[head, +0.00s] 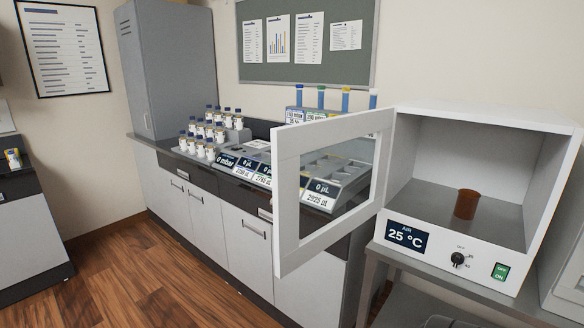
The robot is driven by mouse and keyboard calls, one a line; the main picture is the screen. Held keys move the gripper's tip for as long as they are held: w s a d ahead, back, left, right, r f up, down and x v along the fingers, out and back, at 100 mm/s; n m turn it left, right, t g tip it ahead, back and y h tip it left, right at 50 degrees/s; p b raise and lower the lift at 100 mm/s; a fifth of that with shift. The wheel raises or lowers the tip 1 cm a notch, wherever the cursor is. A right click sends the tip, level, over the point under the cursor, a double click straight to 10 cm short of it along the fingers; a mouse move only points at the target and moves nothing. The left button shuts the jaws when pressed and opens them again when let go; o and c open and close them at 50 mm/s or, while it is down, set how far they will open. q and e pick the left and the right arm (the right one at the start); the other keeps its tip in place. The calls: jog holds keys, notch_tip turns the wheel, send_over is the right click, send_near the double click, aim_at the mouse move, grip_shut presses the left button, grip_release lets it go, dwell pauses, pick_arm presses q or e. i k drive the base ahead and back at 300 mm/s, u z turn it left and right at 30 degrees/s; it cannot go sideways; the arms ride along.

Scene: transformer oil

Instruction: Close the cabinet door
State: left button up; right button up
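A white box-shaped cabinet (491,115) stands at the right on a grey stand. Its door (287,226), a white frame around a clear pane, is hinged at the cabinet's left edge and swung wide open to the left. A brown cup (466,204) stands inside the cabinet on its floor. The cabinet's front panel carries a display (407,236) reading 25 °C, a black knob (457,259) and a green switch (500,272). Neither of my grippers is in the head view.
Behind the open door, a counter (195,161) holds several bottles (209,130) and a row of instruments (239,168). A tall grey locker (170,65) stands at the back left. Wooden floor (140,280) is clear at the front left.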

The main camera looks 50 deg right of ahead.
aim_at(288, 142)
jog(key=i, duration=1.9)
jog(key=z, duration=3.4)
jog(key=i, duration=0.5)
jog(key=z, duration=0.05)
